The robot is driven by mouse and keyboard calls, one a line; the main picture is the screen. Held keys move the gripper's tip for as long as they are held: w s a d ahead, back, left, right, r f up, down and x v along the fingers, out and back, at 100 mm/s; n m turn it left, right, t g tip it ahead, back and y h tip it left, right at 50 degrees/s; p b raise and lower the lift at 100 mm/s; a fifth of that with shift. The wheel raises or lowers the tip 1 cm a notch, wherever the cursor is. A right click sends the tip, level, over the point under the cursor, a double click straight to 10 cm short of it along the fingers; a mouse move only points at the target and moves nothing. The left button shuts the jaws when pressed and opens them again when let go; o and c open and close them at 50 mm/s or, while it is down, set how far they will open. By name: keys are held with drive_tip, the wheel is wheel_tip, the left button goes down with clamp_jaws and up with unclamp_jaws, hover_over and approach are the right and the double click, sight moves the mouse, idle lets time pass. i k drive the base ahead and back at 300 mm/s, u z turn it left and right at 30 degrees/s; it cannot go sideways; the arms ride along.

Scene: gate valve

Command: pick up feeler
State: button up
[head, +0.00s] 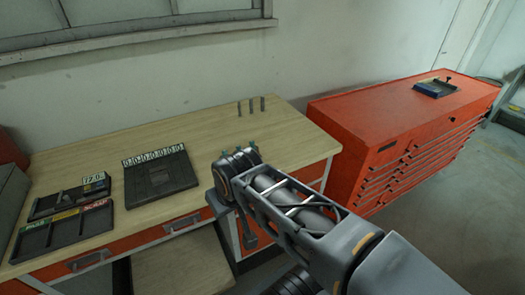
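I cannot pick out a feeler for certain. Three small dark upright pieces (251,105) stand in a row near the back edge of the wooden workbench (215,125). My arm reaches in from the lower right, and its end is over the bench's front right part. Two small teal-grey tips show just past the dark wrist and may belong to my gripper (238,150). The wrist hides most of it, so its opening and anything in it cannot be seen. The upright pieces are beyond it, apart from it.
A black slab (160,177) with a numbered strip lies left of my wrist. Dark trays with coloured labels (65,230) lie at the bench's left. A red drawer cabinet (400,125) stands at right, bearing a small blue-edged tray (434,88). The bench's right back is mostly clear.

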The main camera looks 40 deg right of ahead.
sight(252, 143)
drive_tip(key=z, duration=0.8)
drive_tip(key=i, duration=0.5)
drive_tip(key=k, duration=0.5)
drive_tip(key=u, duration=1.35)
drive_tip(key=i, duration=0.55)
drive_tip(key=z, duration=1.85)
drive_tip(key=k, duration=0.3)
drive_tip(key=u, duration=0.05)
